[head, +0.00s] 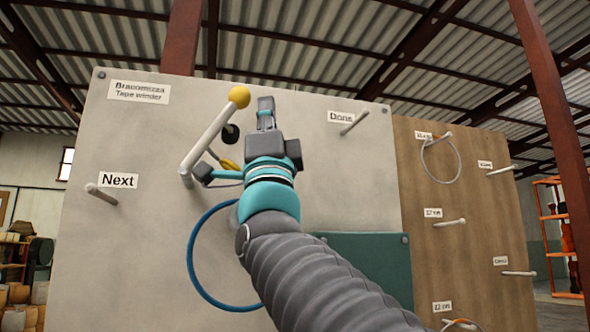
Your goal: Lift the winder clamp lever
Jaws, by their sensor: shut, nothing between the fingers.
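The winder clamp lever (205,139) is a pale bar on the grey panel, under the "Tape winder" label. It slants up and right from its lower end to a yellow ball knob (239,96). My gripper (265,104) is shut and empty, with its fingers pointing up just right of the ball knob. A small gap shows between them in the picture; the depth between them is hard to tell. A black round part (230,133) and a small yellow part (229,165) show between the lever and my gripper. My gripper and arm hide the panel behind them.
The grey panel (340,190) has pegs by "Next" (101,194) and "Done" (354,123) labels. A blue ring (195,265) hangs low behind my arm. A brown board (425,270) at right carries several pegs and a pale hoop (426,160).

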